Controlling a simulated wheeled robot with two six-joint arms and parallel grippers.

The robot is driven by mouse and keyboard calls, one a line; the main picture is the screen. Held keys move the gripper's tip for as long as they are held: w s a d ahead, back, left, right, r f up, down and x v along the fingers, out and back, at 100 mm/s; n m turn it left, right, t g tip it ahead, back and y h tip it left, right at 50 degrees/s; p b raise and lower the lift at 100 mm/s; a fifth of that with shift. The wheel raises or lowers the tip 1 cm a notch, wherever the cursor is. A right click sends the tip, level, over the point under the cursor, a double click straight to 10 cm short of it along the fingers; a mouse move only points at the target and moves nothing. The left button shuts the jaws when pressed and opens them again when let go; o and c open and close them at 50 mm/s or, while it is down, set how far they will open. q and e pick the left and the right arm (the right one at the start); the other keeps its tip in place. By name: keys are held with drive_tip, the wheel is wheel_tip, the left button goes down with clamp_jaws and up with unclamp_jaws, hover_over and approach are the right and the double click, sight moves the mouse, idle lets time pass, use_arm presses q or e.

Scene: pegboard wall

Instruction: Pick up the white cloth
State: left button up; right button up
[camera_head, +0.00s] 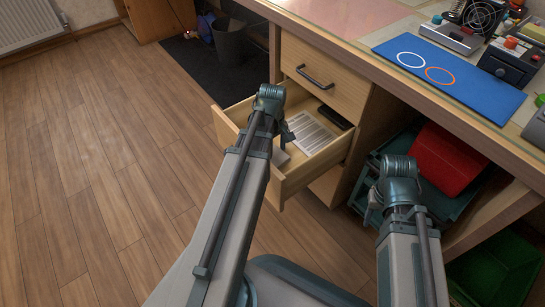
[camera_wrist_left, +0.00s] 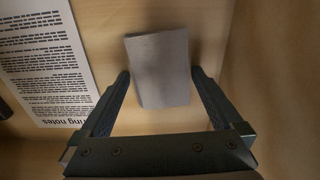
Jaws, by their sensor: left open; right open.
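The white cloth (camera_wrist_left: 160,68) looks like a flat, greyish folded rectangle on the floor of the open drawer. In the head view a pale edge of the cloth (camera_head: 280,157) shows beside my left arm, which hides the rest. My left gripper (camera_wrist_left: 159,73) is open, with one finger on either side of the cloth's lower part in the wrist view. Whether the fingers touch it I cannot tell. In the head view my left gripper (camera_head: 285,135) is over the drawer, partly hidden by its arm. My right gripper (camera_head: 372,213) is open and empty, near the green crates.
The pulled-out drawer (camera_head: 318,163) also holds a printed sheet (camera_head: 310,133) and a black object (camera_head: 335,117). A drawer wall (camera_wrist_left: 235,60) rises close to the right of the cloth. The bench top (camera_head: 370,75) overhangs; a red bin (camera_head: 448,158) sits below it.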

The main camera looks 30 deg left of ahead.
use_arm(q)
drive_tip(key=c, duration=1.1)
drive_tip(key=shift+r, duration=0.15)
wheel_tip(320, 180, up, 10)
drive_tip(key=p, duration=1)
drive_tip(key=o, duration=0.7)
drive_tip(key=shift+c, duration=0.2)
drive_tip(key=c, duration=0.5)
wheel_tip(320, 180, up, 39)
drive_tip(key=p, duration=3.8)
drive_tip(key=shift+f+p, duration=0.2)
drive_tip(key=shift+p, duration=0.2)
